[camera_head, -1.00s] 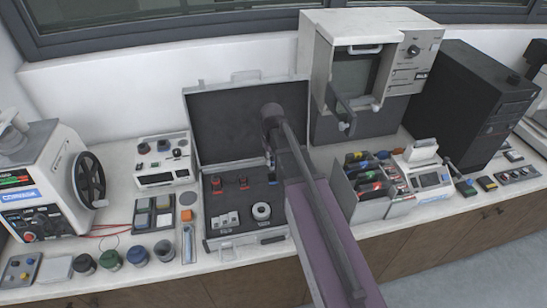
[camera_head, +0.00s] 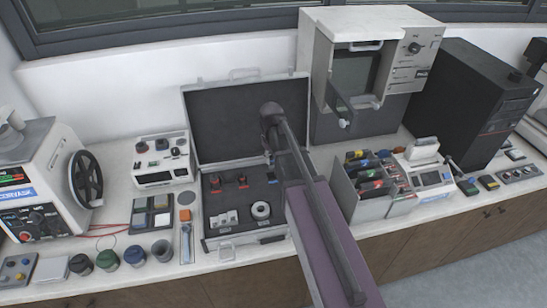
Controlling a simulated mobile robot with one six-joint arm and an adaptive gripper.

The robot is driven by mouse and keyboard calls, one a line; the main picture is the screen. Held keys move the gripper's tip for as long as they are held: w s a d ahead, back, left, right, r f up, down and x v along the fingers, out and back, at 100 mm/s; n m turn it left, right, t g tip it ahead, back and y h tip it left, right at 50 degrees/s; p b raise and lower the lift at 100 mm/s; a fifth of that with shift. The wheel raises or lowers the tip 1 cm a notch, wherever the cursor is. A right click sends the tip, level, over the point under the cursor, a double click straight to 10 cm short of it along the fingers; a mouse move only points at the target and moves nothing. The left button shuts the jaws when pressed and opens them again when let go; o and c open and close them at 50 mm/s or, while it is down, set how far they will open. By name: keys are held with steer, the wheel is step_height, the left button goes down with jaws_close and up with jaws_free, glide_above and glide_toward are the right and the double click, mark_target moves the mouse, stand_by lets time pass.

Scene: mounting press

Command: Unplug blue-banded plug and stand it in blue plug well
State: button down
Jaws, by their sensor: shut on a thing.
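My gripper (camera_head: 268,156) points down over the back right of the open case, mostly hidden by my wrist and arm. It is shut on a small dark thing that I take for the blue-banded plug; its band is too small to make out. The case (camera_head: 206,232) has a dark insert with two red-marked pieces (camera_head: 214,182) (camera_head: 243,180) in a row left of my gripper. A blue-topped round cup (camera_head: 163,250) stands on the bench left of the case; I cannot tell whether it is the blue plug well.
The raised case lid (camera_head: 225,120) is close behind my wrist. A white press-like cabinet (camera_head: 400,50) and a file holder (camera_head: 350,200) stand to the right. Red wires (camera_head: 100,232) lie at left.

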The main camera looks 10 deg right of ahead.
mark_target(272, 167)
steer(key=shift+f+b, duration=0.65)
steer(key=shift+f, duration=0.25)
steer(key=shift+f+b, duration=2.5)
stand_by(1.7)
steer(key=shift+c, duration=2.2)
jaws_free()
steer(key=o, duration=0.4)
steer(key=shift+o, duration=0.2)
step_height(272, 167, up, 8)
steer(key=p, duration=0.7)
steer(key=shift+f+p, duration=0.2)
steer(key=shift+p, duration=0.1)
